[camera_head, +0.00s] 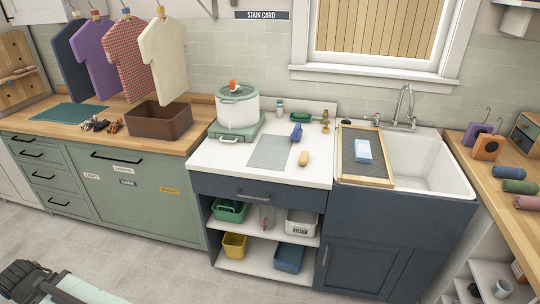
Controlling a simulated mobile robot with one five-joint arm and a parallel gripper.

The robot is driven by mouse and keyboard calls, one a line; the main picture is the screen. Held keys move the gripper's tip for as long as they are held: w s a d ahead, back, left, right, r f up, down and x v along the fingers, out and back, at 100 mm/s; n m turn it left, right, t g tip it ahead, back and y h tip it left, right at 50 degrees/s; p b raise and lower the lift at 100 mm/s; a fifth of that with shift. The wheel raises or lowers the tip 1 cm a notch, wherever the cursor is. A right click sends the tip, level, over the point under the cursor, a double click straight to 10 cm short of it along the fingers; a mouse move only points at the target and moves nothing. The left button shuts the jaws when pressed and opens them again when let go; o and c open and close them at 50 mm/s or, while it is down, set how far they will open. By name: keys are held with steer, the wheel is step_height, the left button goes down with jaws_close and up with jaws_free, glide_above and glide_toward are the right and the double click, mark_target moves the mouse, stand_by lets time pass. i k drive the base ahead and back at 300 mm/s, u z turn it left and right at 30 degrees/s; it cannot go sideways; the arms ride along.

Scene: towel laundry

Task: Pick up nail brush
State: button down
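Two small brush-like items lie on the white counter in the middle. One is a small tan, wood-coloured block (304,158) near the right edge of a grey mat. The other is a blue item with a handle (296,132), just behind it. A green item (300,117) lies farther back by the wall. I cannot tell for certain which one is the nail brush; bristles are too small to make out. Dark parts at the bottom left look like my own arm, far from the counter. No gripper fingers can be made out.
A grey mat (270,151) and a white-and-green pot (238,106) share the white counter. A wood-framed washboard (377,174) with a light blue block (363,150) lies by the sink (430,168). A brown bin (160,121) stands left. Floor in front is clear.

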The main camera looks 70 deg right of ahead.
mark_target(304, 156)
steer(key=z, duration=2.65)
